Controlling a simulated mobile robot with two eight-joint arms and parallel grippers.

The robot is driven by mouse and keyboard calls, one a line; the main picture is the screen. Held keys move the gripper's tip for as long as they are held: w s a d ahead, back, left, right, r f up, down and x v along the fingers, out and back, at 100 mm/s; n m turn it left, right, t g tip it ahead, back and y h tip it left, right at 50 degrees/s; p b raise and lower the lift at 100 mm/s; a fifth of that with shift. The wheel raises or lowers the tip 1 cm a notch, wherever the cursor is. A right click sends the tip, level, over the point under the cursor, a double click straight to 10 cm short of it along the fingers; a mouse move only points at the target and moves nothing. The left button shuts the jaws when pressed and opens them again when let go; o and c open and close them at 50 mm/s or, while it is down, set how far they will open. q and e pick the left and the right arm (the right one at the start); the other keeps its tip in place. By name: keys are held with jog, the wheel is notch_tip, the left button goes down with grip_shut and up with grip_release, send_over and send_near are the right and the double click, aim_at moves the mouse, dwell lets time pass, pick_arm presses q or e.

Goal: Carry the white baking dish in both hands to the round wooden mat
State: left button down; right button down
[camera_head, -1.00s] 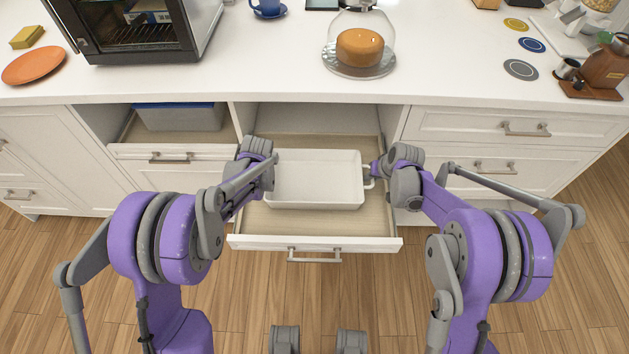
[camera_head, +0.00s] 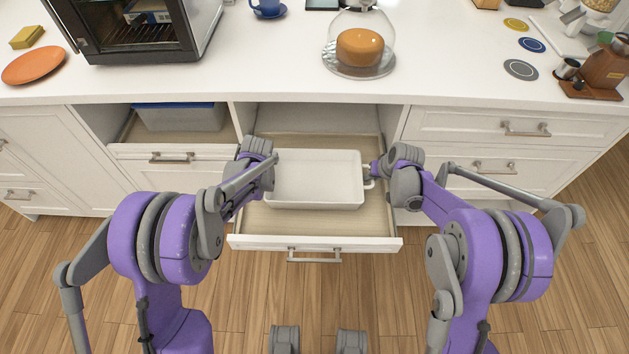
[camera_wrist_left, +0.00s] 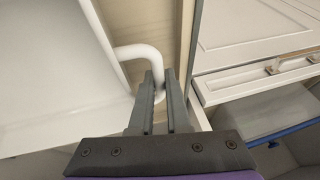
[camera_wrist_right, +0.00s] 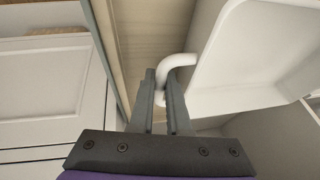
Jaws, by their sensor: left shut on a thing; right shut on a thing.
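The white baking dish (camera_head: 315,180) is level in the open middle drawer, inside or just above it; I cannot tell which. My right gripper (camera_head: 373,171) is at the dish's right handle. In the right wrist view, my right gripper (camera_wrist_right: 162,88) is shut on the white handle (camera_wrist_right: 178,60). In the left wrist view, my left gripper (camera_wrist_left: 160,88) is shut on the other white handle (camera_wrist_left: 138,52). In the head view my left wrist hides that handle and its fingers. I cannot make out a round wooden mat in any view.
The open drawer (camera_head: 315,243) juts out below the white counter (camera_head: 270,82). On the counter stand a glass-domed cake (camera_head: 359,48), a black oven (camera_head: 140,40), an orange plate (camera_head: 34,66) and several coasters. The counter between oven and cake is mostly clear. A blue-lidded box (camera_head: 180,117) sits at left.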

pick_arm(q)
jog(key=shift+r, duration=0.15)
pick_arm(e)
jog(key=shift+r, duration=0.15)
